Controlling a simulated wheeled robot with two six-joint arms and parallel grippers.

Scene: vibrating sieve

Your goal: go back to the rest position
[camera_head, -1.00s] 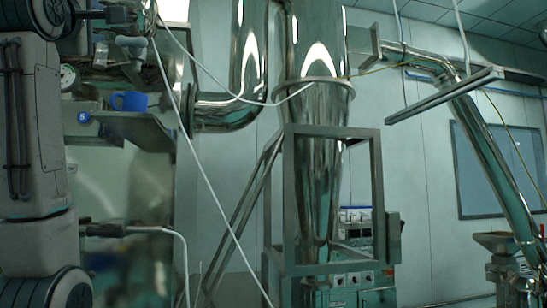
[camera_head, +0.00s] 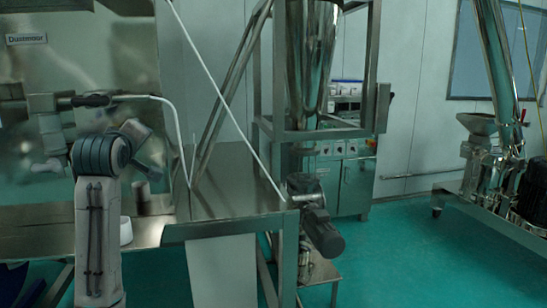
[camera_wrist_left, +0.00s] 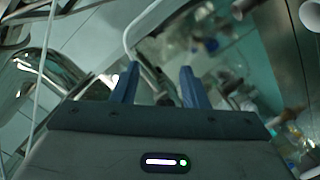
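In the head view my left arm stands upright at the lower left, in front of the steel table (camera_head: 225,199). My right arm and right gripper are in neither current view.
A steel funnel (camera_head: 308,60) in a metal frame stands behind the table, with a motor (camera_head: 324,236) below it. A control cabinet (camera_head: 345,178) stands behind. A wheeled machine (camera_head: 487,165) is at the right. Green floor (camera_head: 400,250) is open between.

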